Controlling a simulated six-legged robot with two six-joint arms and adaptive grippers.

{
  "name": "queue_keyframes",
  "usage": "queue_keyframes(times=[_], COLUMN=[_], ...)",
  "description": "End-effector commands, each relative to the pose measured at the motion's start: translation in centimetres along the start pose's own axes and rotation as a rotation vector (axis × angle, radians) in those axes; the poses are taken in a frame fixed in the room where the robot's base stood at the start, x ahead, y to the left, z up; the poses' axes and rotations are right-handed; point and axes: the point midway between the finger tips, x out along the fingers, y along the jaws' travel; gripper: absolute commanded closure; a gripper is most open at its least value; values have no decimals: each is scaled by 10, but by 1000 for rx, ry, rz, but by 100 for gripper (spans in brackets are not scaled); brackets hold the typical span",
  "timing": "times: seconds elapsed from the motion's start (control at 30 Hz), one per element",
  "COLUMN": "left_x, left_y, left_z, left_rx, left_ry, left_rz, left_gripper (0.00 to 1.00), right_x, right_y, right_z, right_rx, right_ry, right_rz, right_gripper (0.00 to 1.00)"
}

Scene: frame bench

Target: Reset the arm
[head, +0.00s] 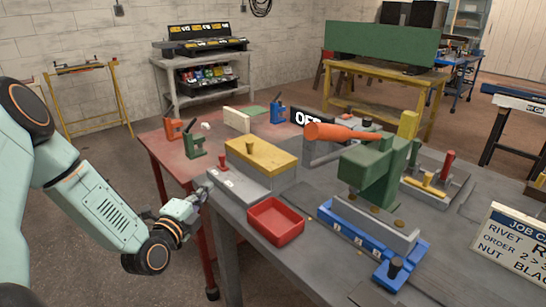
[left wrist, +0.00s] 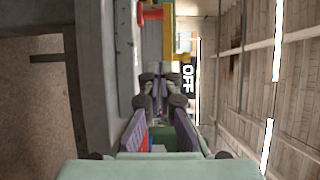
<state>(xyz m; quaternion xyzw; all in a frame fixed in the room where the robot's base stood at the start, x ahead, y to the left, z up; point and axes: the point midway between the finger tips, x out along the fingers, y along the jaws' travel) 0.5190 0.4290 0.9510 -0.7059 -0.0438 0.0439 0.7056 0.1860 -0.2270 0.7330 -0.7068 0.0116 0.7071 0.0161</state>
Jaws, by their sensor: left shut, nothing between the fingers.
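My left arm comes in from the left in the head view. Its gripper (head: 204,190) is at the bench's near left edge, beside the grey base of a yellow-topped fixture (head: 262,155). In the left wrist view the fingers (left wrist: 161,80) are together with nothing between them. On the bench, a green press (head: 375,172) stands over a blue fixture (head: 365,235). My left gripper is well apart from that handle. My right gripper is not in view.
A red tray (head: 275,221) sits at the bench's front edge, right of my left gripper. Green, orange and blue clamps (head: 196,142) stand at the back left. An OFF sign (head: 308,119) is behind the lever. A job card (head: 510,245) stands at the right. Open floor lies left of the bench.

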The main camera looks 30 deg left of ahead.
Motion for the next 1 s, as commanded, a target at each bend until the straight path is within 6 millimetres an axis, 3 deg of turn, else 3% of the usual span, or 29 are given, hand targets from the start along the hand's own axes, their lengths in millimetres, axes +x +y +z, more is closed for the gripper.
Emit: queue_keyframes(times=[0.27,0.47,0.63,0.77,0.87,1.0], left_x=[0,-9,-29,-58,-91,-158], left_y=[3,36,76,114,146,191], left_z=[-1,-6,-35,-67,-92,-127], left_rx=[-105,-527,-903,-1154,-1316,-1468], left_ry=[3,-51,-139,-259,-398,-673], left_rz=[13,164,361,544,691,894], left_gripper=[100,100,100,100,100,100], right_x=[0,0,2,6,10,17], right_y=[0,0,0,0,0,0], right_z=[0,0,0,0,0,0], right_rx=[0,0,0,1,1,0], right_ry=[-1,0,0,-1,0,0], right_rz=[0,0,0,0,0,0], right_gripper=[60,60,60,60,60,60])
